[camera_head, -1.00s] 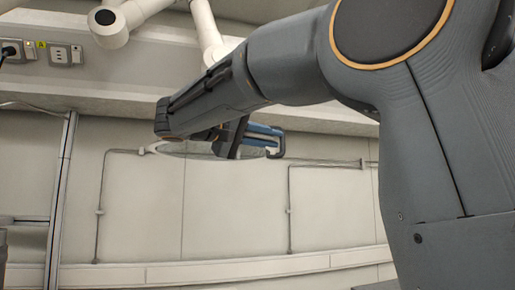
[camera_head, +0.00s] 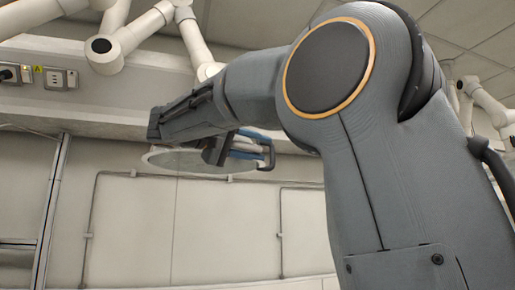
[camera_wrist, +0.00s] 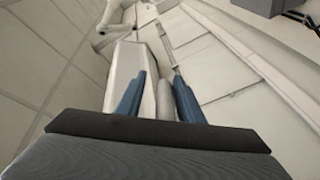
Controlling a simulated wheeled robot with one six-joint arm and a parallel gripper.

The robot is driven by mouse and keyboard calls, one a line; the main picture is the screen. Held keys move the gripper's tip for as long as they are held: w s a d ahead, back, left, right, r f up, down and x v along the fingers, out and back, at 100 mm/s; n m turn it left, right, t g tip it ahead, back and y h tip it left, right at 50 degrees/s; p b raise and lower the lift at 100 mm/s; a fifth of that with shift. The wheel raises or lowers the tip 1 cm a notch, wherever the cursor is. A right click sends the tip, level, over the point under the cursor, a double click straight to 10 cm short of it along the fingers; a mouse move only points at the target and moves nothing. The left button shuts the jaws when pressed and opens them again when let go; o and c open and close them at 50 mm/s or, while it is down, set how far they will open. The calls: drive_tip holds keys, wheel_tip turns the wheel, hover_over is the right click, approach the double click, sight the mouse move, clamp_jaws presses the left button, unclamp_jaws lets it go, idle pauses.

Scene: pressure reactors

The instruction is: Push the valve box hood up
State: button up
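A pale, translucent round disc, likely the hood (camera_head: 165,161), shows edge-on below my forearm in the head view; part of it is hidden by my gripper. My gripper (camera_head: 245,147) has blue fingers and overlaps the disc's right part. Whether it touches the disc I cannot tell. In the wrist view my gripper (camera_wrist: 158,105) has its two blue fingers apart. A pale rod-like piece (camera_wrist: 165,102) shows between them, with a gap on its left side. I see no clear grip on it.
White jointed arms (camera_head: 190,38) hang at the top, one running down behind my arm. A wall with thin conduits (camera_head: 88,225) stands behind. Sockets (camera_head: 58,78) are at upper left. The wrist view shows a dark grey box (camera_wrist: 255,6) at top right.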

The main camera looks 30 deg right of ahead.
sight(238, 143)
drive_tip(key=b+v, duration=0.2)
drive_tip(key=v, duration=0.4)
drive_tip(key=shift+w+a+f, duration=0.1)
drive_tip(key=shift+a, duration=0.1)
drive_tip(key=shift+b+v, duration=0.3)
drive_tip(key=shift+v, duration=0.45)
wheel_tip(238, 143, down, 39)
drive_tip(key=w+d+n+y, duration=0.2)
drive_tip(key=n+y, duration=0.6)
drive_tip(key=y, duration=0.1)
drive_tip(key=s+a+f+m+g+y, duration=0.1)
drive_tip(key=s+a+f+y, duration=0.1)
drive_tip(key=s+f, duration=0.4)
drive_tip(key=s+a+f+m+y, duration=0.1)
drive_tip(key=s+f, duration=0.5)
drive_tip(key=f, duration=0.8)
drive_tip(key=s+a+f+m+g+y, duration=0.1)
drive_tip(key=s+a+f+y, duration=0.2)
drive_tip(key=f, duration=0.8)
drive_tip(key=s+y, duration=0.2)
drive_tip(key=shift+s+a+g+y, duration=0.3)
drive_tip(key=shift+s, duration=0.1)
